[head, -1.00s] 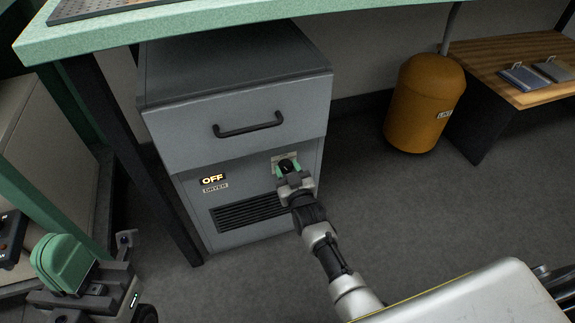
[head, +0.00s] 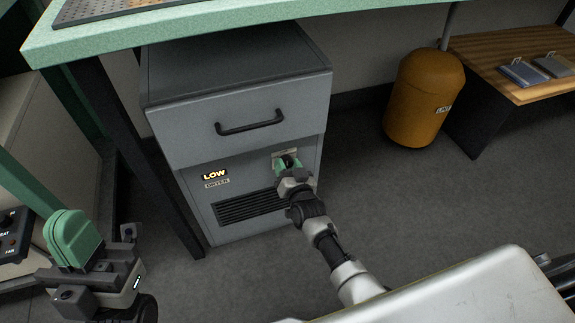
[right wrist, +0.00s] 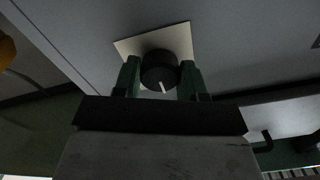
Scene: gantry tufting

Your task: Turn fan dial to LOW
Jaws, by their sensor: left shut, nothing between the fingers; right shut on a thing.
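A grey dryer cabinet (head: 240,115) stands under the green bench. Its lit display (head: 214,175) reads LOW, above a DRYER label. A round black dial (right wrist: 159,70) with a pale pointer line sits on a light plate at the dryer's front. In the head view the dial is partly hidden by my gripper. My right gripper (right wrist: 161,78) has its green fingers on both sides of the dial and is shut on it. My left gripper (head: 73,238) is shut and empty at the lower left, away from the dryer.
The green bench top (head: 230,17) overhangs the dryer, with a dark leg (head: 140,165) at its left. A drawer handle (head: 249,123) and a vent (head: 250,207) are near the dial. An orange bin (head: 423,98) stands right. A dark control box (head: 13,235) is far left.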

